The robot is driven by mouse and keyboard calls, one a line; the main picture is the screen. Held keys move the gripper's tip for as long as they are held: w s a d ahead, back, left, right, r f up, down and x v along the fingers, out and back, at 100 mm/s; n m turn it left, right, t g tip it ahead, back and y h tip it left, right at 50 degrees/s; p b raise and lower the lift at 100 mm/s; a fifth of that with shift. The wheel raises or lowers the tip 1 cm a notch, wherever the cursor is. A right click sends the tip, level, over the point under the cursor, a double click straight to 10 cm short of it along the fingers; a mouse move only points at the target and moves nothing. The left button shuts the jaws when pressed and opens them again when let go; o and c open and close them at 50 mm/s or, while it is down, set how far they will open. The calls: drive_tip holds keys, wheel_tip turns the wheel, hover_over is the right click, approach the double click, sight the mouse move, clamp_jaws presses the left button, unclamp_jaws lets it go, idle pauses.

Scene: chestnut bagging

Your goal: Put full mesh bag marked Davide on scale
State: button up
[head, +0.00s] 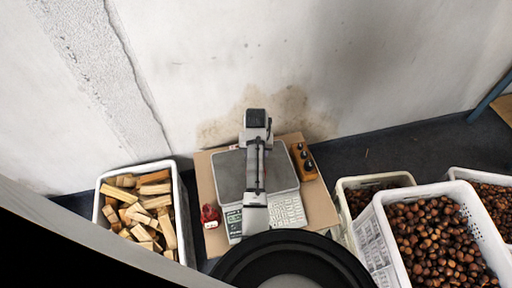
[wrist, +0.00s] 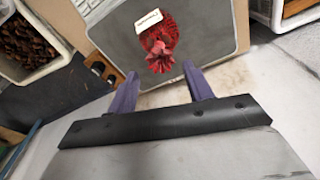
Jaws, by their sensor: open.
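A red mesh bag (wrist: 160,42) with a white tag lies on the grey plate of the scale (wrist: 215,30) in the wrist view. The tag's writing is too small to read. My gripper (wrist: 163,74) is open and empty, its two purple fingers apart just beside the bag's near end. In the head view the scale (head: 229,176) stands on a cardboard sheet, and my arm hides the bag on its plate. Another small red bag (head: 210,214) with a pale label sits left of the scale; its name cannot be read.
A white crate of wood pieces (head: 181,205) stands at the left. White crates of chestnuts (head: 378,238) stand at the right. A wooden block with dark knobs (head: 304,161) lies right of the scale on the cardboard (head: 320,205). A stained wall (head: 350,70) rises close behind.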

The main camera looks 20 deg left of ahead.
drive_tip(key=shift+s+d+r, duration=0.1)
drive_tip(key=shift+s+r, duration=0.05)
drive_tip(key=shift+r, duration=0.95)
drive_tip(key=shift+s+r, duration=0.1)
drive_tip(key=shift+r, duration=1)
